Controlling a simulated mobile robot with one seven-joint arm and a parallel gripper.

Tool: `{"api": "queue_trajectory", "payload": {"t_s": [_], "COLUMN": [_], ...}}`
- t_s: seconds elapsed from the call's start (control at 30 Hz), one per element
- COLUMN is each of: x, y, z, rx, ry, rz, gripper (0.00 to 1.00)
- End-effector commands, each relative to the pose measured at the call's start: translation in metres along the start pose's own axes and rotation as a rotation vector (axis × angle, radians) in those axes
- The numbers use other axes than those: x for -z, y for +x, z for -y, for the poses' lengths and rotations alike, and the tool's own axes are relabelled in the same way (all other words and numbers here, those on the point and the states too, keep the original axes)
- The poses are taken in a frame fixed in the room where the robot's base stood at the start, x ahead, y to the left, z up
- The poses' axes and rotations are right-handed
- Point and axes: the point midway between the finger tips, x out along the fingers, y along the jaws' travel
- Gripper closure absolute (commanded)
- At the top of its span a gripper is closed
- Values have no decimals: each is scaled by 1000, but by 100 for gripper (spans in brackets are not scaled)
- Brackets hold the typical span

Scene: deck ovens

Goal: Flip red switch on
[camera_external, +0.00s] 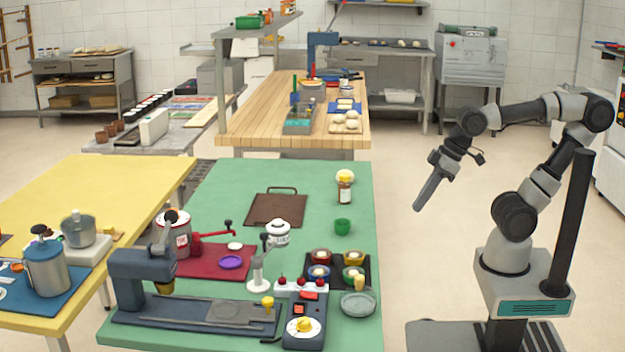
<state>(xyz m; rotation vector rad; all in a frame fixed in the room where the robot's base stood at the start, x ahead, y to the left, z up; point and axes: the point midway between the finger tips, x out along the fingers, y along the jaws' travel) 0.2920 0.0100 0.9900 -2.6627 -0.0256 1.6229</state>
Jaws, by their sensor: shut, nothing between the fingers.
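A dark control box (292,337) with a yellow round dial (303,326) sits at the near edge of the green table. A small red switch (308,295) shows on its upper part, just above the dial. Its on or off position is too small to tell. My gripper (418,208) is shut and empty. It hangs in the air to the right of the green table, pointing down and left, well apart from the switch.
A white unit with several red knobs (301,281) stands just behind the switch. A glass dish (358,304), a dark tray of bowls (338,258) and a blue-grey press (140,275) are close by. Clear floor (410,150) lies between my arm and the table.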

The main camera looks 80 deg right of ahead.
Motion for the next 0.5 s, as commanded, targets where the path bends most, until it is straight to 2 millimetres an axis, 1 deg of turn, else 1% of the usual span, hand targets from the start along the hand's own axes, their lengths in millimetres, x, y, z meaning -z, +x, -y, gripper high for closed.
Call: {"api": "queue_trajectory", "payload": {"t_s": [0.03,0.17,0.2,0.27,0.3,0.37,0.4,0.47,0.5], "x": [21,70,86,108,122,141,152,169,179], "y": [-10,-16,-16,-14,-12,-7,-3,3,9], "z": [8,32,42,57,67,85,97,116,130], "rx": [14,41,46,52,54,54,52,47,42], "ry": [-2,12,17,23,26,31,32,33,32], "rz": [15,49,59,75,83,97,105,115,122], "gripper": [100,100,100,100,100,100,100,100,100]}}
